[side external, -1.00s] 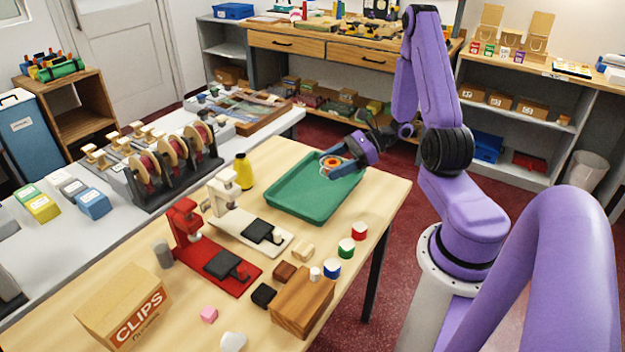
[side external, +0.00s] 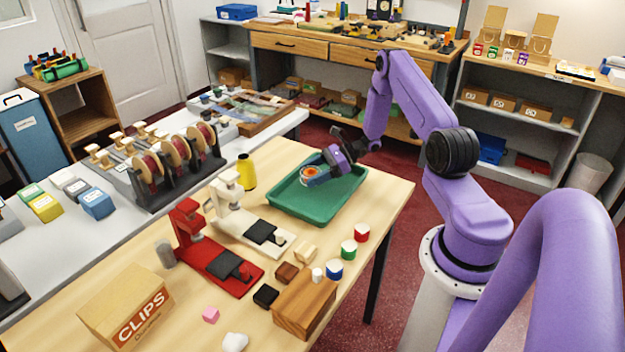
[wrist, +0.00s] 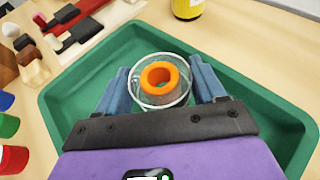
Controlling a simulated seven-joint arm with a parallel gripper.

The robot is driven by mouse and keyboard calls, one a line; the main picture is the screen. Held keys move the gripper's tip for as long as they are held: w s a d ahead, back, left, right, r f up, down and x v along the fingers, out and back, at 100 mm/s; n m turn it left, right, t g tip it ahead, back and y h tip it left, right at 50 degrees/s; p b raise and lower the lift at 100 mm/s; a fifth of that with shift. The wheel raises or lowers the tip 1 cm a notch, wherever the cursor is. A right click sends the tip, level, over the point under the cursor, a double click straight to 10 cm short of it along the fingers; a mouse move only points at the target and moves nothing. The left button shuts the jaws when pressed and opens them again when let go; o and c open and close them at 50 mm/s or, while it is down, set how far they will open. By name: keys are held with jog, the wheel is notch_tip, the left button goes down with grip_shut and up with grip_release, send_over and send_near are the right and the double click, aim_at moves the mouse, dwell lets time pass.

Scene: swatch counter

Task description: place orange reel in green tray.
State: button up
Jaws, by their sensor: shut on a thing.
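The orange reel (wrist: 160,76) shows in the wrist view as an orange ring with a clear, pale-rimmed body, between my two blue fingers. My gripper (side external: 314,174) is shut on it in the side view, over the green tray (side external: 290,206). The orange reel also shows small at the fingertips in the side view (side external: 309,172). In the wrist view the green tray (wrist: 70,85) spreads around and beneath the reel. I cannot tell whether the reel's underside touches the tray floor.
A yellow bottle (side external: 246,172) stands left of the tray. White (side external: 232,215) and red (side external: 200,240) presses stand in front of it. Red (side external: 361,233), green (side external: 348,249) and blue (side external: 334,269) reels stand near the table's right edge. No other object shows in the tray.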

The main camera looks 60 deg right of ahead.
jog(key=shift+f, duration=1.1)
jog(key=shift+s+f, duration=0.1)
jog(key=o, duration=0.7)
jog(key=shift+o, duration=0.2)
